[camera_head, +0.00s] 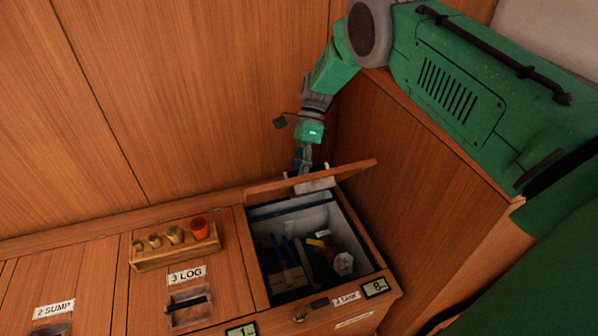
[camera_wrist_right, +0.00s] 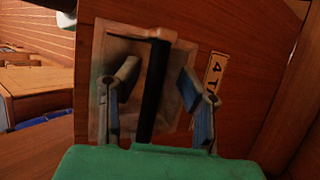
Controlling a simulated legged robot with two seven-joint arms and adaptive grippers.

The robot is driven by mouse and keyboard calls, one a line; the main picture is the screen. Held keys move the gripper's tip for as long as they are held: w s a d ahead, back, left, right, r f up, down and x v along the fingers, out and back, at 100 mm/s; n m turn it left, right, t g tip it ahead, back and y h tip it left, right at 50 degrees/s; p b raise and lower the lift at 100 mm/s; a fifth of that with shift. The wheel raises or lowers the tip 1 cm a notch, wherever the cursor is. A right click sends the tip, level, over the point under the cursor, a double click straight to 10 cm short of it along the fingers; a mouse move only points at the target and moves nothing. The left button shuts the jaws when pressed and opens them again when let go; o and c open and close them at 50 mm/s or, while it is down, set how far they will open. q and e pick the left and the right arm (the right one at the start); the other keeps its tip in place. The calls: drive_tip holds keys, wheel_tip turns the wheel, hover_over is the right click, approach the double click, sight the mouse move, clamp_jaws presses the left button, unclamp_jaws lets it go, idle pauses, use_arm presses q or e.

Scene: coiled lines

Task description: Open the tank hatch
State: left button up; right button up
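The wooden tank hatch (camera_head: 350,171) is raised and tilted up at the back of its compartment (camera_head: 337,228), whose inside is visible. In the wrist view the hatch face (camera_wrist_right: 235,35) carries a "4 T..." label, cut off, and a pale recess with a black bar handle (camera_wrist_right: 158,60). My right gripper (camera_wrist_right: 158,80) is open, one blue-padded finger on each side of the bar, with gaps visible between fingers and bar. In the head view my right gripper (camera_head: 304,162) is at the hatch's upper side, its fingertips partly hidden. My left gripper is out of view.
The compartment holds blue-handled, yellow and white items (camera_head: 343,263). A wooden rack (camera_head: 175,246) with several pegs and an orange cup stands on the "3 LOG" hatch (camera_head: 222,275). A wooden cabinet (camera_head: 425,190) rises close on the right, a wood wall (camera_head: 190,90) behind.

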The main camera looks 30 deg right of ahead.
drive_tip(key=shift+d, duration=0.2)
drive_tip(key=shift+w+d+r, duration=0.15)
drive_tip(key=shift+d+r, duration=0.05)
drive_tip(key=shift+d, duration=0.05)
drive_tip(key=v, duration=1.1)
drive_tip(key=shift+r, duration=0.1)
